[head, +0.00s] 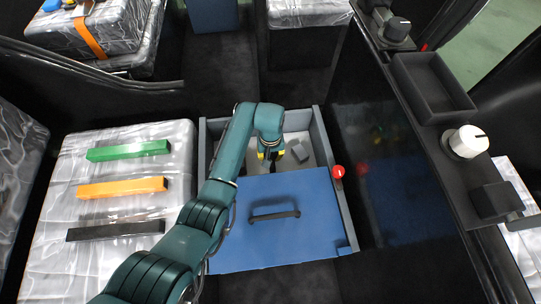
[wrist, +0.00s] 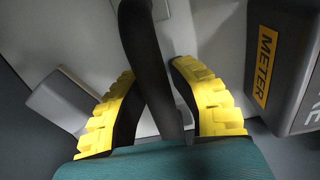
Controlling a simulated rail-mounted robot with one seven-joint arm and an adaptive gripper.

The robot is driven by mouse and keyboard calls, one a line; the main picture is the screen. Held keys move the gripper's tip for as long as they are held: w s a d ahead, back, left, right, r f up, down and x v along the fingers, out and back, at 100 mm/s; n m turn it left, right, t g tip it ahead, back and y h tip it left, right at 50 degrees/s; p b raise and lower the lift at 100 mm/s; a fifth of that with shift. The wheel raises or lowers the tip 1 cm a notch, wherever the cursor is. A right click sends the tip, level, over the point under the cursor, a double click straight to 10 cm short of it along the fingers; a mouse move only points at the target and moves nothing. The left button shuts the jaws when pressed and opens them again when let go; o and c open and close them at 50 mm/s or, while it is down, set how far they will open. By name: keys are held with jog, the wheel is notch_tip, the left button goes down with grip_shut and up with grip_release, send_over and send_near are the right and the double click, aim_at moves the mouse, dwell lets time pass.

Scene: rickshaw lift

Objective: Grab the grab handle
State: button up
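A black bar-like handle (wrist: 148,62) runs between the fingers of my gripper (wrist: 152,70) in the wrist view. The yellow-padded fingers stand apart on both sides of it, with a visible gap at the right finger; I cannot tell whether the left finger touches it. In the head view my gripper (head: 271,155) points down into the open part of a grey box, and the bar is mostly hidden there. Another black handle (head: 274,215) is fixed on the blue lid (head: 235,245), nearer than my gripper and apart from it.
A dark box labelled METER (wrist: 290,70) stands close right of my fingers, and a grey block (wrist: 65,100) lies left. The grey box's rim (head: 325,140) and a red knob (head: 338,171) are at right. Green, orange and black bars (head: 115,230) lie on the wrapped seat at left.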

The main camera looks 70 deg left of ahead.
grip_shut()
